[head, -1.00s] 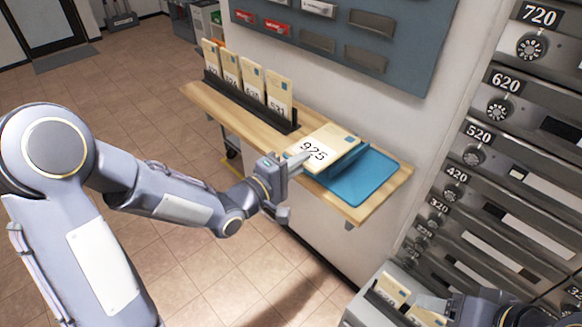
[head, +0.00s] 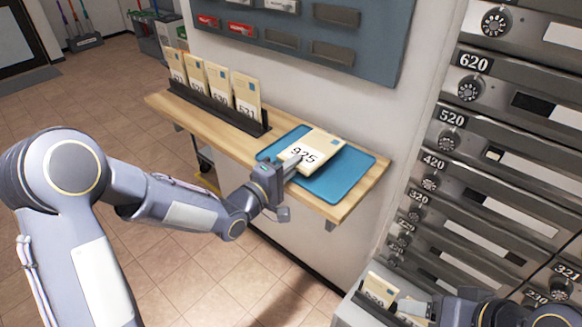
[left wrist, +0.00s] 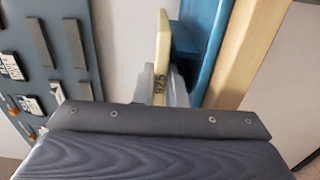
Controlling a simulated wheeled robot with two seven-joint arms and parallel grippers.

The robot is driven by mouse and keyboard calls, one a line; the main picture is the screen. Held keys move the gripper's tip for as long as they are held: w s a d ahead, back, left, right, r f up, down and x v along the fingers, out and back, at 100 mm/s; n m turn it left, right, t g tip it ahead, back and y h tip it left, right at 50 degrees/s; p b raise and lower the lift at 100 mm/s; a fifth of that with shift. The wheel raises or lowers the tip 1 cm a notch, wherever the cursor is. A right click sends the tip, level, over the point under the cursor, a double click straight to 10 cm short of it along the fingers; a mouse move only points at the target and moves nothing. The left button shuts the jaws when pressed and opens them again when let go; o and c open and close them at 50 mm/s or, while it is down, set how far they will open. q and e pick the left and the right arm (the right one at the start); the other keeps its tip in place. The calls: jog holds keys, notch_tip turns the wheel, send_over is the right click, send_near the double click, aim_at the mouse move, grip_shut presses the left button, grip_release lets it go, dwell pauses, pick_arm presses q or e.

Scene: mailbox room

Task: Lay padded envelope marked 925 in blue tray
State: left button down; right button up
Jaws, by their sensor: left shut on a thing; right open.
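The padded envelope marked 925 (head: 318,146) is cream with a white label and a small blue stamp. My left gripper (head: 293,166) is shut on its near edge. The envelope is over the middle of the blue tray (head: 343,182), which shows on both sides of it; whether they touch I cannot tell. In the left wrist view the envelope (left wrist: 163,50) stands edge-on between the fingers, beside the blue tray (left wrist: 207,45). My right gripper (head: 413,310) is open at the bottom right, near an envelope marked 620 (head: 380,288).
The tray lies on a narrow wooden wall shelf (head: 222,138). A dark rack (head: 215,108) with several upright envelopes stands at the shelf's left. A grey slotted board (head: 300,35) hangs above. Numbered metal mailboxes (head: 470,150) fill the right. A grey bin (head: 345,310) is below.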

pick_arm(q)
jog(key=shift+f, duration=0.1)
jog(key=c, duration=1.4)
grip_release()
jog(key=shift+o, duration=0.4)
jog(key=shift+s+f, duration=0.1)
jog(key=shift+f, duration=0.2)
jog(key=shift+f+b, duration=0.1)
jog(key=shift+b, duration=0.25)
jog(key=shift+f+b, duration=0.4)
jog(key=c, duration=0.4)
jog(key=shift+o, duration=0.2)
